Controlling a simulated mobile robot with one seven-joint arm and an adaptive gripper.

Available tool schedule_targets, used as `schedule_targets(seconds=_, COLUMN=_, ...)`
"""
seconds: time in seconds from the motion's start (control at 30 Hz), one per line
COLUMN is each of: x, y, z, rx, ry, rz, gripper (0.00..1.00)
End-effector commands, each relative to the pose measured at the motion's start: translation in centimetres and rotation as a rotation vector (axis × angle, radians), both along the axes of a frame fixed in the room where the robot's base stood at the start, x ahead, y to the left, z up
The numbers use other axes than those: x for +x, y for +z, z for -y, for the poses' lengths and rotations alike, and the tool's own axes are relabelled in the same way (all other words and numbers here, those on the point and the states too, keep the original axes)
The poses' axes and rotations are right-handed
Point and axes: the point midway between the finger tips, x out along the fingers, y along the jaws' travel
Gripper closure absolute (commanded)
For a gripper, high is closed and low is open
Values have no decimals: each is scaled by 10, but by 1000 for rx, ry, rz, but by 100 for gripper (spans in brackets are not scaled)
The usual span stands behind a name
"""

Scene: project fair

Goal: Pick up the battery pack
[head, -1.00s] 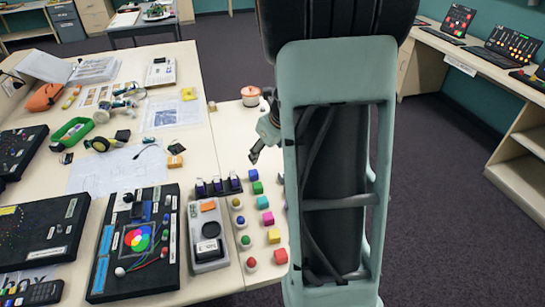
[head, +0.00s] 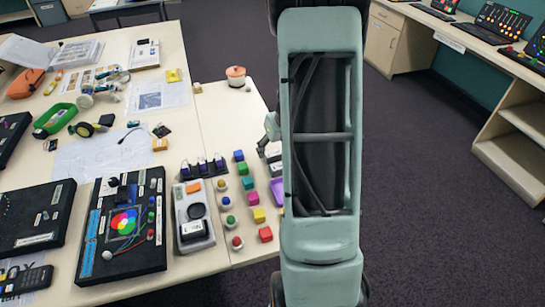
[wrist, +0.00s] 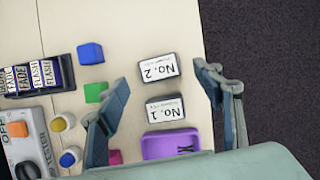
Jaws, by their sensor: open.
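Two dark boxes with white labels lie on the pale table, "No. 2" (wrist: 159,68) and "No. 1" (wrist: 165,110) in the wrist view. They look like battery packs, but the labels' small print is unreadable. My gripper (wrist: 162,77) is open and empty, its fingers spread to the left and right above the boxes, with "No. 2" between the fingertips in the picture. I cannot tell its height above them. In the head view my arm hides most of my gripper and the boxes.
A purple tray (wrist: 152,146) lies beside "No. 1". Blue (wrist: 90,53) and green (wrist: 95,92) cubes, knobs and a tester (head: 193,228) stand to the left. A copper-coloured pot (head: 236,77) is at the back. The table's right edge is close, with dark carpet beyond.

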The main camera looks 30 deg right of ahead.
Motion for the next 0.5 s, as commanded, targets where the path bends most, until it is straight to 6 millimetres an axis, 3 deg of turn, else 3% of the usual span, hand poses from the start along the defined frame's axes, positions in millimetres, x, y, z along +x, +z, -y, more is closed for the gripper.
schedule_targets(seconds=0.2, x=11, y=-28, z=1, rx=2, ry=-1, rz=-3, gripper=39)
schedule_targets(seconds=0.5, x=14, y=-35, z=1, rx=0, ry=-1, rz=-1, gripper=39)
